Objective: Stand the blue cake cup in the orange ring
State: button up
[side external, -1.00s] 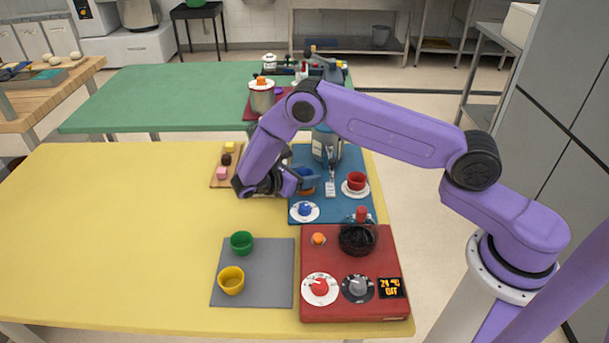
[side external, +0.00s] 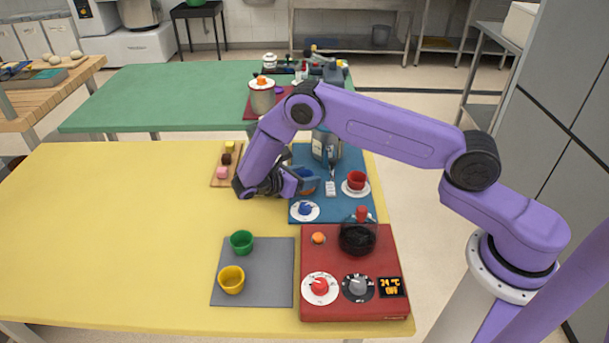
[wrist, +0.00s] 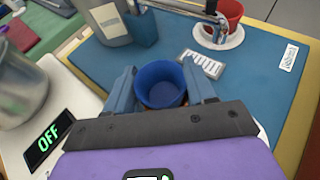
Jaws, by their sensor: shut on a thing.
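The blue cake cup (wrist: 161,82) is upright between the two fingers of my gripper (wrist: 163,92) in the wrist view, and the fingers are shut on it. In the side external view my gripper (side external: 297,182) is over the left part of the blue mat, with the blue cup (side external: 306,174) partly hidden by it. A bit of orange, likely the orange ring (side external: 308,188), shows right under the cup. Most of the ring is hidden, so I cannot tell whether the cup is seated in it or just above it.
A red cup (side external: 356,180) stands on a white saucer to the right. A white disc with a blue knob (side external: 305,210) is in front. Green (side external: 241,242) and yellow (side external: 231,280) cups stand on the grey mat (side external: 260,256). The red appliance (side external: 340,312) is at front right. The yellow table's left is clear.

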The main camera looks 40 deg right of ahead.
jog(key=shift+f, duration=0.35)
jog(key=o, duration=0.7)
jog(key=shift+o, duration=0.2)
jog(key=shift+v, duration=5.25)
jog(key=shift+a+r, duration=0.1)
jog(key=shift+a, duration=0.15)
